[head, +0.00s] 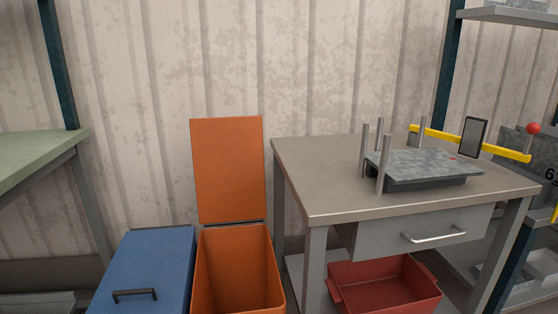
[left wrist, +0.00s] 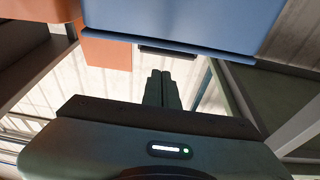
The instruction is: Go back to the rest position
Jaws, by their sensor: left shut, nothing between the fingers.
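My left gripper (left wrist: 165,76) shows in the left wrist view, with its two dark fingers together and nothing between them. Beyond the fingertips in that view is the blue bin (left wrist: 190,18), with its dark handle (left wrist: 167,50) close to the tips in the picture. I cannot tell how far the fingers are from it. Neither gripper shows in the head view. My right gripper is in no frame.
The blue bin (head: 150,265) is closed. Beside it stands an orange bin (head: 236,265) with its lid (head: 228,170) raised. Right is a table (head: 315,185) carrying a metal plate (head: 425,163) between posts, with a red crate (head: 385,290) below. A green-topped bench (head: 35,155) is left.

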